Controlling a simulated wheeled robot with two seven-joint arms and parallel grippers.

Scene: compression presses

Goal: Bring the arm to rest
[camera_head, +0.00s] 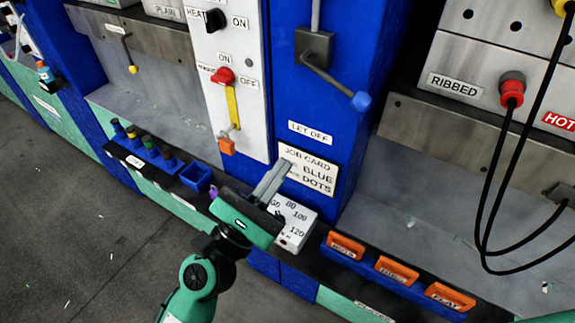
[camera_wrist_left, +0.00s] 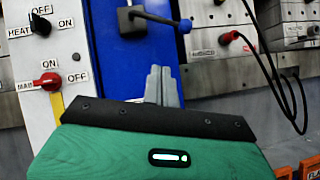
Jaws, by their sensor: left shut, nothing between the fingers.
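My left gripper (camera_head: 272,181) is shut and empty in the head view, its grey fingers together in front of the press near the job card (camera_head: 308,170). The green arm reaches up from the bottom of the view. In the left wrist view the closed fingers (camera_wrist_left: 162,86) point up toward the blue column (camera_wrist_left: 118,70). My right gripper is in neither view.
A white box with numbers (camera_head: 295,226) stands on the ledge just below and behind the gripper. Orange labelled blocks (camera_head: 391,270) sit to the right, and a blue bin (camera_head: 196,177) to the left. A blue-knobbed lever (camera_head: 361,101) juts out above. Black cables (camera_head: 482,200) hang at right.

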